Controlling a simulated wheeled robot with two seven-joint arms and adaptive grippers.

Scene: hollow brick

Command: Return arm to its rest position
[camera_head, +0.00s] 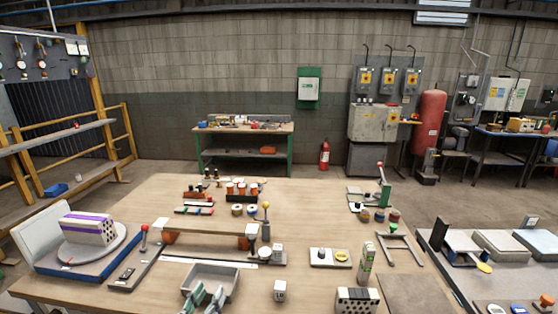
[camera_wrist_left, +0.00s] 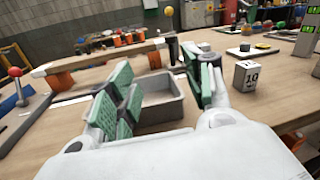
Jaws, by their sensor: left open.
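My left gripper (camera_head: 206,298) shows at the bottom edge of the head view, low over the front of the wooden table (camera_head: 320,230). In the left wrist view its green-padded fingers (camera_wrist_left: 162,92) stand apart with nothing between them. Beyond and below them is a grey open tray (camera_wrist_left: 170,114), which looks empty; it also shows in the head view (camera_head: 228,273). A hollow brick with a purple stripe (camera_head: 88,229) rests on a round turntable at the left, away from the gripper. Another holed brick (camera_head: 357,299) lies at the front edge. My right gripper is not in view.
A wooden bar on orange supports (camera_head: 205,228) spans the table behind the tray. A ball-topped post (camera_head: 266,215) stands at its right end. A white numbered cube (camera_head: 280,291) sits right of the tray. A red-knobbed lever (camera_head: 144,236) stands to the left.

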